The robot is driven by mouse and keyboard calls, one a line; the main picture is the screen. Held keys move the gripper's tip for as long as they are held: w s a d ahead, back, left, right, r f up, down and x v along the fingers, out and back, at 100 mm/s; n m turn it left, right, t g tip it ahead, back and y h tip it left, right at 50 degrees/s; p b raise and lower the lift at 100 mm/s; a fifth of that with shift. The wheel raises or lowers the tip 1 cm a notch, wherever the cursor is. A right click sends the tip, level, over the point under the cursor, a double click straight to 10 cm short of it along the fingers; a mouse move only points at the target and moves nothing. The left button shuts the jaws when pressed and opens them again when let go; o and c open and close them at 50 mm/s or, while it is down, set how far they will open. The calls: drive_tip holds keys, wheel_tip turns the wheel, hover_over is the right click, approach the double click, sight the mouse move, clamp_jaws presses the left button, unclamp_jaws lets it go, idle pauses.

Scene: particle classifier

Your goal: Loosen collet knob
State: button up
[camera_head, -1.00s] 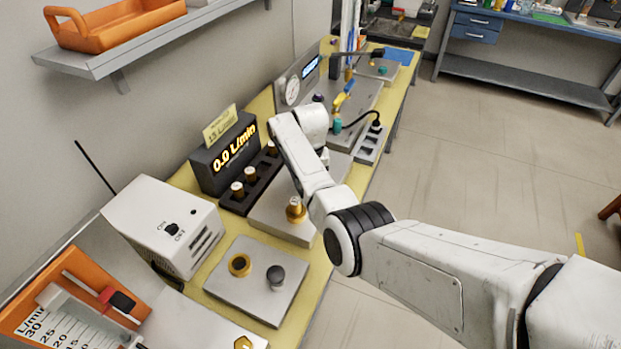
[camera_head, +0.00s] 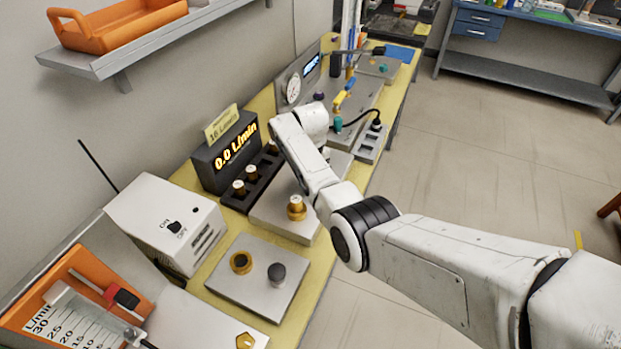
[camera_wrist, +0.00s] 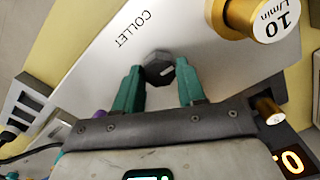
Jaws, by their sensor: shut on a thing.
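The collet knob (camera_wrist: 159,70) is a small dark, faceted knob on a pale metal plate (camera_wrist: 85,75) marked COLLET in the wrist view. My gripper (camera_wrist: 158,66) has its two teal fingers on either side of the knob and is shut on it. A light line shows on the knob's face. In the head view my white arm hides the gripper and the collet knob.
A brass fitting marked 10 L/min (camera_wrist: 262,15) stands close to the fingers. A plate with a dark knob (camera_head: 277,273) is nearer.

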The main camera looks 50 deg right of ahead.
idle(0.3)
drive_tip(key=o, duration=1.1)
wheel_tip(320, 180, up, 11)
drive_tip(key=shift+f+b, duration=0.1)
drive_tip(key=shift+b, duration=0.3)
